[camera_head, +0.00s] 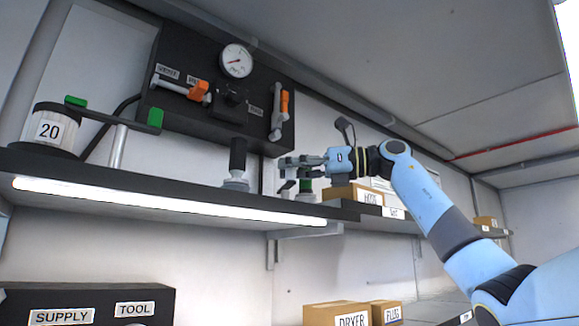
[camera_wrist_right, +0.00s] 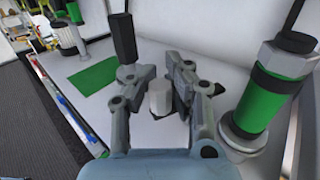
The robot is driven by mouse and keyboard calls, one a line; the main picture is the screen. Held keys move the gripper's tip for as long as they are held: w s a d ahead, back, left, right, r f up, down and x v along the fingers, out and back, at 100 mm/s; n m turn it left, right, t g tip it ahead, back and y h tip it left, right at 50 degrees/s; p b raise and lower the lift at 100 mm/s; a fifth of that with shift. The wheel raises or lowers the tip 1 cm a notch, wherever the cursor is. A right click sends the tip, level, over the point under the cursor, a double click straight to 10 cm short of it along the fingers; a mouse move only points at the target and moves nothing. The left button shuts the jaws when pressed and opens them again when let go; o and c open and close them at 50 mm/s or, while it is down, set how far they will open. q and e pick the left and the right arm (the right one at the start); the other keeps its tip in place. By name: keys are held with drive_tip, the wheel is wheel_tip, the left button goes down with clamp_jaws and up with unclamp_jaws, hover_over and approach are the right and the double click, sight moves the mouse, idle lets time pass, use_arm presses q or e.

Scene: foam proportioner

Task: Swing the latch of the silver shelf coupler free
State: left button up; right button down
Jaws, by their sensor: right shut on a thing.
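My right gripper (camera_head: 290,168) reaches in from the right over the shelf. In the right wrist view its two fingers (camera_wrist_right: 160,78) stand either side of a pale silver, many-sided piece (camera_wrist_right: 160,99), which looks like the silver shelf coupler. The gripper is shut on it, but I cannot tell which part it grips, and the latch itself is not clear. In the head view the fingers mostly hide this piece. A green-banded coupler (camera_wrist_right: 264,97) stands upright close to the right finger. My left gripper is not in view.
A black upright fitting (camera_head: 237,157) on a grey base stands left of the gripper. Boxes (camera_head: 353,193) stand to its right. A black panel (camera_head: 215,115) with a gauge (camera_head: 236,61) and orange handles hangs behind. The shelf's front edge (camera_head: 190,193) carries a light strip.

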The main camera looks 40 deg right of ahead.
drive_tip(key=shift+w+a, duration=0.1)
drive_tip(key=shift+w, duration=0.05)
drive_tip(key=shift+r+n+g+y+p, duration=0.1)
drive_tip(key=shift+n+g+y+p, duration=0.25)
drive_tip(key=shift+g+p, duration=0.3)
drive_tip(key=shift+n+g+y, duration=0.25)
drive_tip(key=shift+n+y, duration=0.1)
